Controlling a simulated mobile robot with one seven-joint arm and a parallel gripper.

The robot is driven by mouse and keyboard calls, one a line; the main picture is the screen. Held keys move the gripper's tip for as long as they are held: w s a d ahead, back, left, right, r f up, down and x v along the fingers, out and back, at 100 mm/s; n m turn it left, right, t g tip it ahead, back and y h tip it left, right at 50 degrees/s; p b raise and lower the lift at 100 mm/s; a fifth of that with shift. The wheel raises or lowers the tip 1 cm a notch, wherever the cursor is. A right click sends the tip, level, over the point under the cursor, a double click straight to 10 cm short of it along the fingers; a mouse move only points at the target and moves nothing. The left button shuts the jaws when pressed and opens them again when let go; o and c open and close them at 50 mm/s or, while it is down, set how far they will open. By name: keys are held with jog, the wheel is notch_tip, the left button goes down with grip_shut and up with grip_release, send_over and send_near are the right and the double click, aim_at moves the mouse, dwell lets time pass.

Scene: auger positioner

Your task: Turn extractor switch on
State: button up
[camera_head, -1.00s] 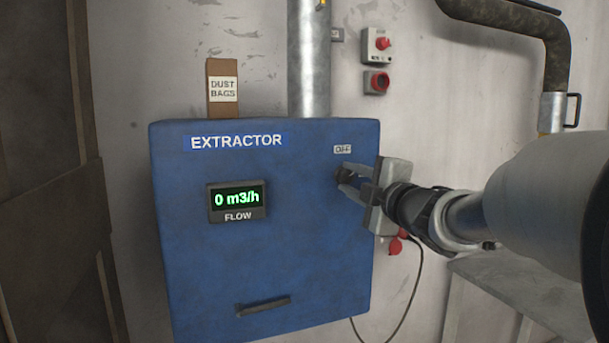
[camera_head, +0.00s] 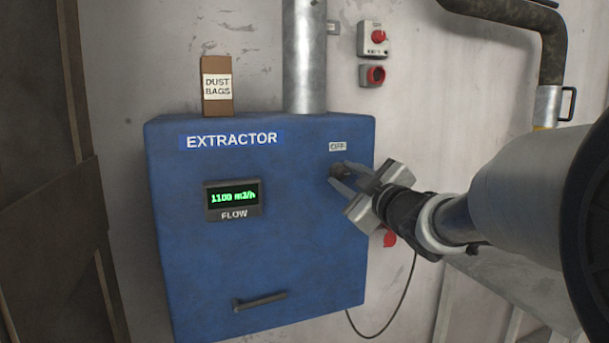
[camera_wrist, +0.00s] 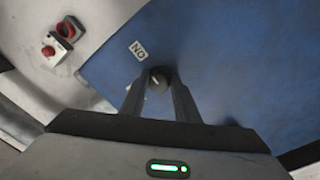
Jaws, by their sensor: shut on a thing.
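The blue extractor box (camera_head: 260,260) hangs on the wall, with its flow display (camera_head: 233,198) reading 1100 m3/h in green. The dark round extractor switch (camera_head: 341,172) is on the upper right of its front, below a small white label (camera_head: 337,146). In the wrist view the switch (camera_wrist: 159,79) sits between the fingertips, and the label (camera_wrist: 138,50) appears rotated. My gripper (camera_head: 338,178) is shut on the switch, its wrist rolled at a slant. In the wrist view both fingers of my gripper (camera_wrist: 159,83) flank the knob. The fingers partly hide the knob's sides.
A cardboard dust bags box (camera_head: 217,88) and a vertical metal duct (camera_head: 304,60) stand above the extractor. Red controls (camera_head: 373,75) are on the wall to the right. A black cable (camera_head: 405,295) hangs below. A dark door (camera_head: 40,180) is at left.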

jog(key=shift+r, duration=0.3)
jog(key=o, duration=0.8)
jog(key=shift+o, duration=1)
jog(key=shift+f, duration=0.2)
jog(key=v, duration=1.7)
jog(key=shift+s+p, duration=0.15)
jog(key=shift+p, duration=0.3)
